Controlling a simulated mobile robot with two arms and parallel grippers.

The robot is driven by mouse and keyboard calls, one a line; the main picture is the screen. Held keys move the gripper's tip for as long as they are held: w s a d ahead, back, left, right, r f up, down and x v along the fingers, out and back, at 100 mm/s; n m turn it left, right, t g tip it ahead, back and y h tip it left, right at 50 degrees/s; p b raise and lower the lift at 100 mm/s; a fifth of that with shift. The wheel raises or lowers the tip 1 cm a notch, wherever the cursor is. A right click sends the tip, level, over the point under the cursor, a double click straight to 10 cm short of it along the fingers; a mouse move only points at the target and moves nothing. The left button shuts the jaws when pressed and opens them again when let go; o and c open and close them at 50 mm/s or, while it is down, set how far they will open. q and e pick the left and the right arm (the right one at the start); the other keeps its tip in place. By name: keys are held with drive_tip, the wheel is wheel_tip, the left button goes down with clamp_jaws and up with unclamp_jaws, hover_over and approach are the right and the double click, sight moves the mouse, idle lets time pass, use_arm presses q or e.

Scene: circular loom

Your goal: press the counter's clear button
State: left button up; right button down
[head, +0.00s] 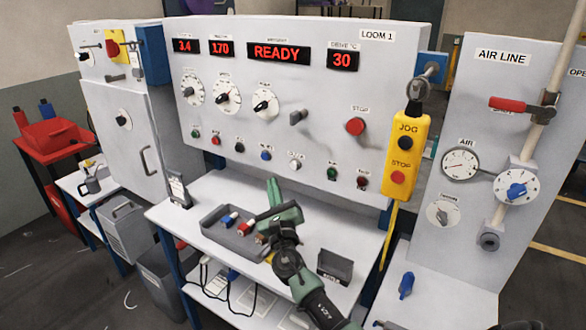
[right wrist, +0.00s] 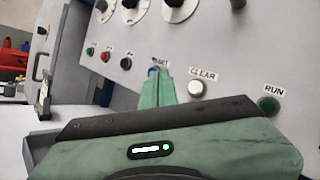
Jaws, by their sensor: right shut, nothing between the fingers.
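The clear button (right wrist: 196,89) is a pale round button under a CLEAR label in the right wrist view. In the head view it is the white button (head: 293,165) in the lower row of the loom panel (head: 330,120). My right gripper (head: 273,186) is shut and empty, its green fingers pointing toward the panel, below and left of the clear button. In the right wrist view my fingertips (right wrist: 160,80) overlap the lower part of the blue button (right wrist: 153,71), left of the clear button. I cannot tell whether they touch the panel. My left gripper is not in view.
Beside the clear button is the green RUN button (right wrist: 268,104). A grey tray (head: 213,223) with small coloured items stands on the shelf below the panel, near my right arm. A dark open box (head: 335,267) is right of the arm. A yellow JOG/STOP pendant (head: 405,150) hangs at the right.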

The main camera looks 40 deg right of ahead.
sight(294, 165)
drive_tip(key=w+d+b, duration=0.2)
drive_tip(key=d, duration=0.4)
drive_tip(key=shift+w+d+b, duration=0.3)
drive_tip(key=shift+w+d, duration=0.05)
drive_tip(key=shift+w, duration=0.05)
drive_tip(key=shift+d, duration=0.1)
idle(1.6)
drive_tip(key=shift+w+d, duration=0.15)
drive_tip(key=shift+d, duration=0.15)
drive_tip(key=shift+w+d+b, duration=0.15)
drive_tip(key=shift+d+b, duration=0.25)
drive_tip(key=shift+d, duration=0.05)
idle(0.7)
drive_tip(key=shift+a+r, duration=0.1)
drive_tip(key=shift+s+a+p, duration=0.35)
drive_tip(key=shift+a+p, duration=0.1)
drive_tip(key=shift+a, duration=0.25)
drive_tip(key=shift+a, duration=0.15)
